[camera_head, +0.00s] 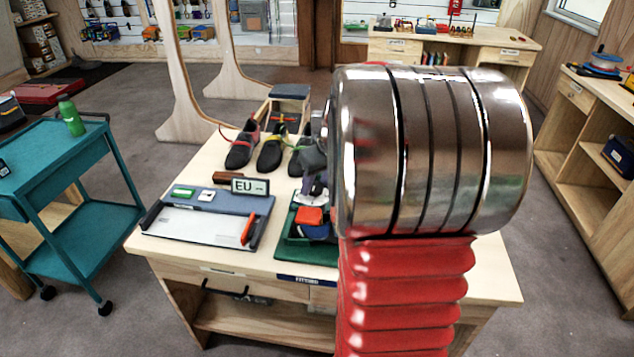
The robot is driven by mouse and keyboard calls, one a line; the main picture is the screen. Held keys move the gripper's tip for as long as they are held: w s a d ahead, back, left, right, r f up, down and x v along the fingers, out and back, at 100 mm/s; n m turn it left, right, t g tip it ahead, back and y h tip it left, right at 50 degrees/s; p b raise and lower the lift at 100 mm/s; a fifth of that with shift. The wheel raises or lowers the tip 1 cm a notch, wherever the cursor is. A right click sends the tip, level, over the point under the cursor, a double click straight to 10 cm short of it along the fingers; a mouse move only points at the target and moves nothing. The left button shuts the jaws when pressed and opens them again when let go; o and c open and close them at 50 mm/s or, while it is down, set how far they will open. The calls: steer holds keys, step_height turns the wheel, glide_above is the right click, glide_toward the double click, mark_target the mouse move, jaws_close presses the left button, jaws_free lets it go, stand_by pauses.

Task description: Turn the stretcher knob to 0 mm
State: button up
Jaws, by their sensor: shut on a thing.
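My large metal arm joint and red bellows cover the right part of the bench. A grey piece of my wrist shows at the joint's left edge, above the green tray (293,248). My gripper's fingertips are hidden or too unclear to make out, and so is anything between them.
A sizing board (192,222) with an orange slider lies at the bench's front left, with an EU display (250,186) behind it. The tray holds a red and blue item (312,220). A teal cart (62,170) with a green bottle (70,115) stands left; shelving (590,130) stands right.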

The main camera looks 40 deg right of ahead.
steer(key=shift+f+n, duration=0.1)
steer(key=shift+n, duration=0.2)
steer(key=o, duration=1.1)
steer(key=shift+c, duration=0.2)
steer(key=v, duration=1.3)
steer(key=shift+s+r, duration=0.15)
steer(key=shift+r, duration=0.25)
steer(key=shift+d, duration=0.1)
